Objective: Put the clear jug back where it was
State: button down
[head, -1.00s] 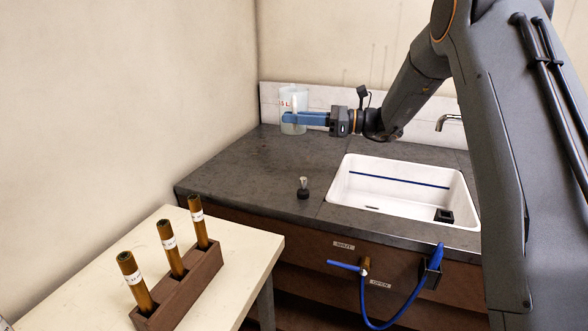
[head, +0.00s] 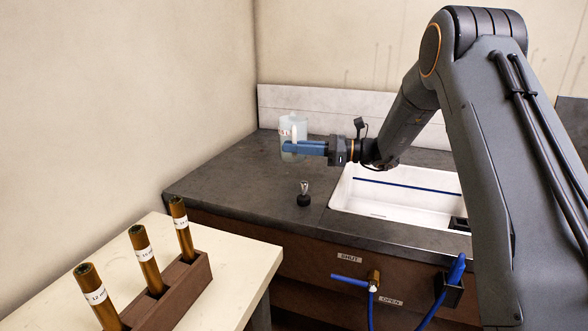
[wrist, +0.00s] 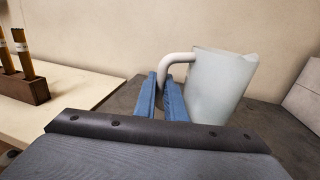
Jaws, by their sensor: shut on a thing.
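I cannot tell whether the jug's base touches the counter.
A white sink (head: 400,195) lies to the right of the jug. A small dark stopper-like item (head: 304,196) stands on the counter before it. A wooden rack (head: 185,290) with brown tubes sits on the cream table (head: 240,265). A pale backsplash (head: 330,105) runs behind the counter.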

jog(key=shift+f+p, duration=0.4)
jog(key=shift+f, duration=2.5)
jog(key=shift+f, duration=0.2)
jog(key=c, duration=1.8)
grip_release()
jog(key=shift+r, duration=0.1)
jog(key=shift+d, duration=0.1)
jog(key=d+b, duration=0.1)
jog(key=d, duration=0.3)
jog(key=s+d, duration=0.1)
jog(key=d, duration=0.2)
jog(key=s+d+b, duration=0.1)
jog(key=d, duration=0.3)
jog(key=shift+d+b, duration=0.35)
